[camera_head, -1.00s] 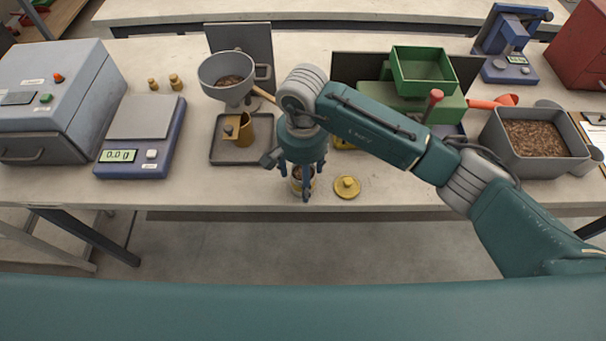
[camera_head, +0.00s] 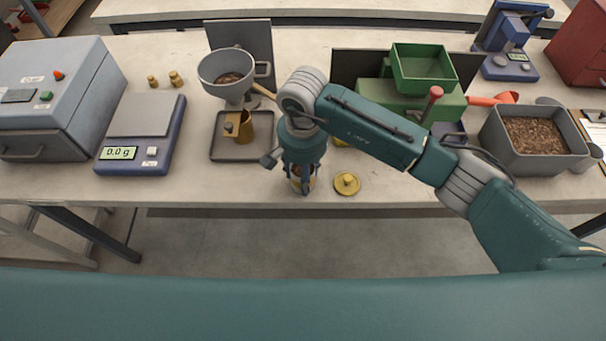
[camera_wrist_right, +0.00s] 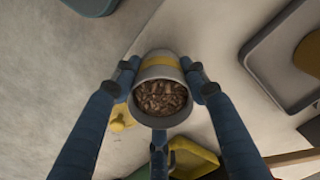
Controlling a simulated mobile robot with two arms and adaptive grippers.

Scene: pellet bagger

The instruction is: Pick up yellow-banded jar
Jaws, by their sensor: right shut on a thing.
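The yellow-banded jar (camera_wrist_right: 160,64) is a pale grey open jar with a yellow band, filled with brown pellets. In the right wrist view it sits between the fingers of my right gripper (camera_wrist_right: 160,88), which is shut on it. In the head view my right gripper (camera_head: 301,180) points down over the jar at the front of the bench, and its fingers hide most of the jar. I cannot tell whether the jar touches the bench. My left gripper is not in view.
A brass lid (camera_head: 347,184) lies just right of the jar. A dark tray (camera_head: 222,155) with a brass cup (camera_head: 244,130) stands left, under a grey funnel (camera_head: 217,70). A scale (camera_head: 140,122) reading 0.0 g is further left. The bench's front edge is close.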

